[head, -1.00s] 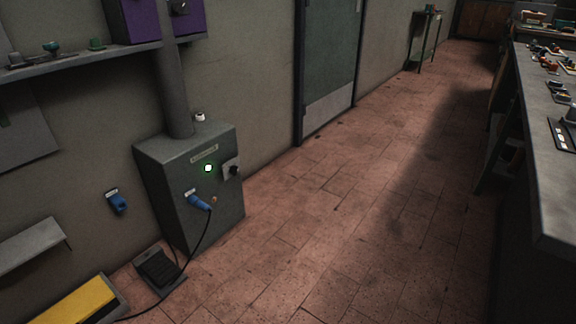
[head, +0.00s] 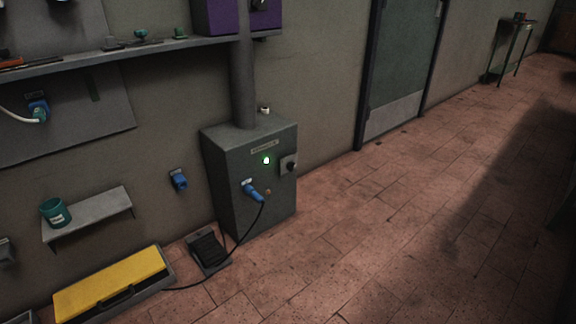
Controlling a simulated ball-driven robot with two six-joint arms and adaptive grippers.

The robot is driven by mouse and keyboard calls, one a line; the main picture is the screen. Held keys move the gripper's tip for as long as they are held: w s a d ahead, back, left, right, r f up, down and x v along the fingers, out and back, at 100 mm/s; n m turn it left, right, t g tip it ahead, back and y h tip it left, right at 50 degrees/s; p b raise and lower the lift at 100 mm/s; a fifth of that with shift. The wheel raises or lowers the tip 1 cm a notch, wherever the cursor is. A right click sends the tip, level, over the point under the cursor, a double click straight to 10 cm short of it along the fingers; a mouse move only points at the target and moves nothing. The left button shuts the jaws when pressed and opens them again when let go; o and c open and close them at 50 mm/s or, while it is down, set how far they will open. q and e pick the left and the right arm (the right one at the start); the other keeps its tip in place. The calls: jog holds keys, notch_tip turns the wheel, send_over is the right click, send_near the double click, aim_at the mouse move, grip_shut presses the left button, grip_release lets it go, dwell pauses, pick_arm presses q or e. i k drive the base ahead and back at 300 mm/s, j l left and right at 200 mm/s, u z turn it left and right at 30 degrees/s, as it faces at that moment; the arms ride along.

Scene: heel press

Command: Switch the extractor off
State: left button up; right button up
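The extractor (head: 230,172) is a grey floor cabinet against the wall, with a round duct (head: 243,80) rising from its top. A label plate and a lit green lamp (head: 266,160) are on its front. A dark rotary switch (head: 291,166) on a pale plate sits at the right of the front. A blue plug (head: 254,192) with a black cable is in the front below the lamp. A black foot pedal (head: 208,249) lies on the floor at its left. Neither of my grippers is in view.
A yellow-topped case (head: 110,284) lies on the floor left of the pedal, and the black cable runs along the floor there. A small wall shelf (head: 90,213) holds a teal cup (head: 56,212). A blue wall socket (head: 179,180) is left of the cabinet. The tiled floor (head: 400,220) is clear.

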aim_at(290, 166)
jog(key=i+u, duration=0.25)
jog(key=u, duration=0.2)
jog(key=i+l+u, duration=0.2)
jog(key=u, duration=0.25)
jog(key=i+l+u, duration=0.1)
jog(key=i+l, duration=0.3)
jog(key=i+l+u, duration=0.1)
jog(key=i+l, duration=0.3)
jog(key=l, duration=0.15)
jog(key=i+l+u, duration=0.1)
jog(key=i+l, duration=0.3)
jog(key=l, duration=0.1)
